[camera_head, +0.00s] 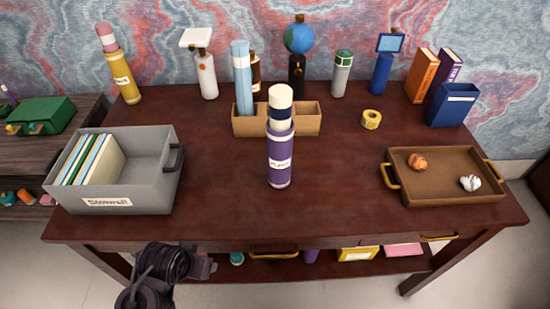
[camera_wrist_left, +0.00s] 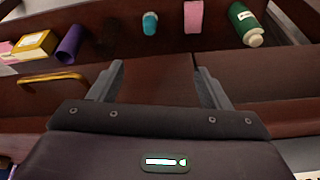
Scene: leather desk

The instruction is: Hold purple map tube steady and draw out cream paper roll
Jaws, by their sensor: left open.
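The purple map tube (camera_head: 281,150) stands upright on the dark wooden desk near its middle, with a white label on its front. The cream paper roll (camera_head: 280,97) sticks up out of the tube's top, its lower part hidden inside. My left gripper (camera_head: 208,267) is in front of the desk's front edge, low and to the left of the tube, well apart from it. In the left wrist view my left gripper (camera_wrist_left: 158,78) has its fingers spread with nothing between them. My right gripper is not in view.
A grey box (camera_head: 160,180) with folders stands at the left, a brown tray (camera_head: 440,190) with crumpled balls at the right. A wooden holder (camera_head: 306,118) and a yellow tape roll (camera_head: 371,119) are behind the tube. The desk in front of the tube is clear.

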